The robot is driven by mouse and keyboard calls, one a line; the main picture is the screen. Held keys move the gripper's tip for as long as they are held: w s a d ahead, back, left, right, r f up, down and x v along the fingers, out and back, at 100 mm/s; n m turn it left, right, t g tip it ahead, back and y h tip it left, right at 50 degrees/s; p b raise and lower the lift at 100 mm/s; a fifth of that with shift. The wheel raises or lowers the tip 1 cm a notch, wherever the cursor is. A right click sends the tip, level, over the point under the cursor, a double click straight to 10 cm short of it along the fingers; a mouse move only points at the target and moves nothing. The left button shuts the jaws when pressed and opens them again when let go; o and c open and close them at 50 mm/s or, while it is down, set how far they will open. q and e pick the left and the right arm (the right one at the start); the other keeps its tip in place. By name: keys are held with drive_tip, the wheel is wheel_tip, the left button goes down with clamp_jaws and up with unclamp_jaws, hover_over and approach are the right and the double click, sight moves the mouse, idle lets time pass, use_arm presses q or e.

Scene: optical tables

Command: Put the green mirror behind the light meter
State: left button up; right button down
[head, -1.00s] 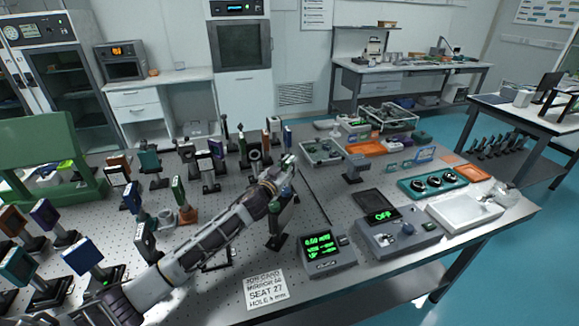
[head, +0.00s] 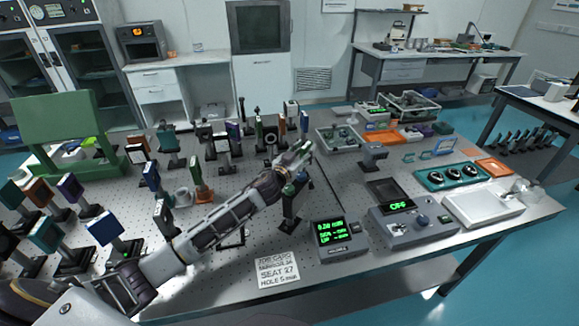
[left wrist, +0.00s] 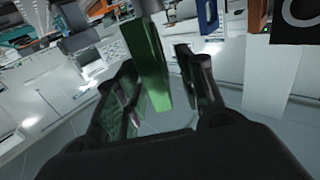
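The light meter (head: 338,238), a grey box with a lit green display, stands near the table's front edge. The green mirror is mostly hidden by my left gripper (head: 299,164) in the head view; its dark stand (head: 288,223) is upright on the table, behind and left of the meter. In the left wrist view the green mirror (left wrist: 150,62) is a tall green slab between the fingers of my left gripper (left wrist: 157,62). A gap shows beside the right finger, so the fingers look open around it. My right gripper is not in view.
A white job card (head: 278,270) lies left of the meter. A grey control box (head: 412,222) stands to the meter's right. Several mounted mirrors, such as a blue one (head: 107,228), stand on the left. A grey holder (head: 373,155) stands farther back.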

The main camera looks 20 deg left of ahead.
use_arm(q)
drive_tip(key=s+a, duration=0.2)
drive_tip(key=s, duration=0.9)
drive_tip(key=shift+b, duration=0.35)
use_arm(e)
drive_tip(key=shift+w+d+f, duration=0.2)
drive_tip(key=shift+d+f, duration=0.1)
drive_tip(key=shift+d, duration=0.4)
use_arm(q)
drive_tip(key=shift+a+r, duration=0.1)
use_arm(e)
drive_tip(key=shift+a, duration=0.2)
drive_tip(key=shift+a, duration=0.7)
use_arm(q)
drive_tip(key=shift+r, duration=0.1)
